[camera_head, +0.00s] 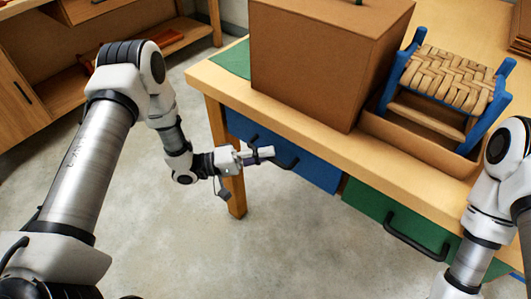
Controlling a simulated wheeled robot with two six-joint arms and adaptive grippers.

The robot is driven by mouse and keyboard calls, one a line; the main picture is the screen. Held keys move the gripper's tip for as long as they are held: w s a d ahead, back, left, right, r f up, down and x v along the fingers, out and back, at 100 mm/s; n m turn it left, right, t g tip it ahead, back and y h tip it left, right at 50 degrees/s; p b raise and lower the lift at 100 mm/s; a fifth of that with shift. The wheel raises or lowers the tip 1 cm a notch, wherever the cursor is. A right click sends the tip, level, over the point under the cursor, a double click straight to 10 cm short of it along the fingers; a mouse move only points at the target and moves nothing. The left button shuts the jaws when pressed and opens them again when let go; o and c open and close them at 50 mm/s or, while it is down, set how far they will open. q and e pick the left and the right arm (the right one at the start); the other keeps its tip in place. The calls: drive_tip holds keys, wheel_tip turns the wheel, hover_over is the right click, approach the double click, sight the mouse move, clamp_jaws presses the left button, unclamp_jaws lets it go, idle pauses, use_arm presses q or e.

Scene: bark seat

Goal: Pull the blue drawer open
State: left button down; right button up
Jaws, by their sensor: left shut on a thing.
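The blue drawer (318,172) is set in the front of the wooden table, under the top at the left. Its front looks about flush with the table frame. It has a dark bar handle (288,163). My left gripper (267,153) reaches in from the left and is shut on the handle at the drawer's front. The fingertips are small in the picture and partly merge with the dark handle. My right arm stands at the right edge, and its gripper is out of the picture.
A green drawer (375,205) with a dark handle (412,242) is to the right. On the table (210,75) stand a large brown box (310,65) and a blue stool with a woven seat (445,78) in a low tray (415,145). The concrete floor in front is clear.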

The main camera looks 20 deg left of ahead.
use_arm(q)
drive_tip(key=s+a+p, duration=0.4)
drive_tip(key=s, duration=0.8)
drive_tip(key=s+a+p, duration=0.4)
drive_tip(key=s+p, duration=0.1)
drive_tip(key=s, duration=0.7)
drive_tip(key=shift+a, duration=0.35)
drive_tip(key=shift+s, duration=0.1)
drive_tip(key=c, duration=1.2)
unclamp_jaws()
drive_tip(key=v, duration=1.2)
